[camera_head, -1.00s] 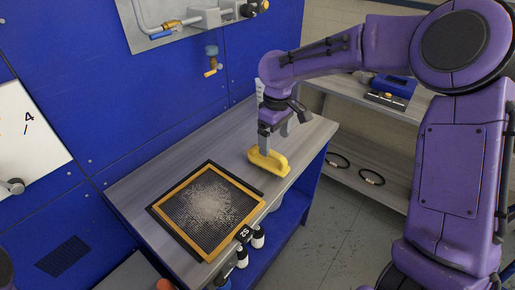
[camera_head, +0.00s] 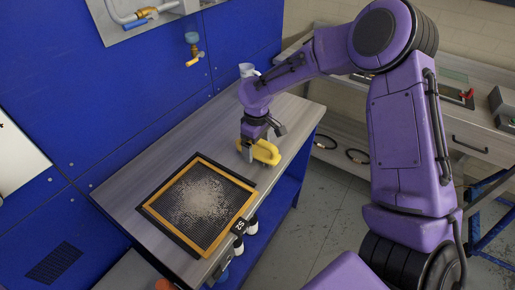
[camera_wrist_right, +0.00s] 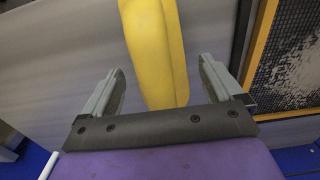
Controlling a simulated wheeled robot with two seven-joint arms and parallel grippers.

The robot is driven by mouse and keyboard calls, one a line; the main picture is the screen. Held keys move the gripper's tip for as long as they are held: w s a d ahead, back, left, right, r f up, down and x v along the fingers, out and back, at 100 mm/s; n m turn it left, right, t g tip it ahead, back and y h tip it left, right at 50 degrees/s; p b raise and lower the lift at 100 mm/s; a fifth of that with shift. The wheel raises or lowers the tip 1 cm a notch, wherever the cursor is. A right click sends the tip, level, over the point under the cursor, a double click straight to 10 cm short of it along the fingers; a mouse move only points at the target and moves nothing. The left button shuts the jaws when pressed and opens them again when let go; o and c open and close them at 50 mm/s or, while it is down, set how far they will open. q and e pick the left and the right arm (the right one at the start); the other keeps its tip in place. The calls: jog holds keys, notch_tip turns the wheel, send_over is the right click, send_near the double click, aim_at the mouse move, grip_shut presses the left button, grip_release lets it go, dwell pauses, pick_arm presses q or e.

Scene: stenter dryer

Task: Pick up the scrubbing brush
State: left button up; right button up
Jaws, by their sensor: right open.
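The scrubbing brush (camera_head: 267,153) is yellow and lies on the grey workbench (camera_head: 180,160), near its right end. My right gripper (camera_head: 249,152) is open and low at the brush. In the right wrist view, the yellow brush (camera_wrist_right: 158,40) runs between the two spread grey fingers of the gripper (camera_wrist_right: 161,68), with a gap showing on each side. The brush's near end is at the gripper's palm edge, and its underside is hidden. My left gripper is not in view.
A yellow-framed mesh screen (camera_head: 233,181) covered with pale lint lies on the bench just left of the brush. A blue panel wall (camera_head: 110,100) stands behind the bench. Several bottles hang at its front edge. A shelf unit with black rings (camera_head: 357,156) stands at the right.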

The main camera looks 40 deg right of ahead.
jog(key=c, duration=1.2)
jog(key=shift+r, duration=0.1)
jog(key=shift+r, duration=0.15)
jog(key=r, duration=0.3)
jog(key=shift+s+r, duration=0.35)
jog(key=shift+r, duration=0.05)
jog(key=s+d+r+p, duration=0.1)
jog(key=s+r+p, duration=0.7)
jog(key=s, duration=0.5)
jog(key=shift+s+d+r+p, duration=0.15)
jog(key=shift+d+r+p, duration=0.15)
jog(key=shift+r, duration=0.1)
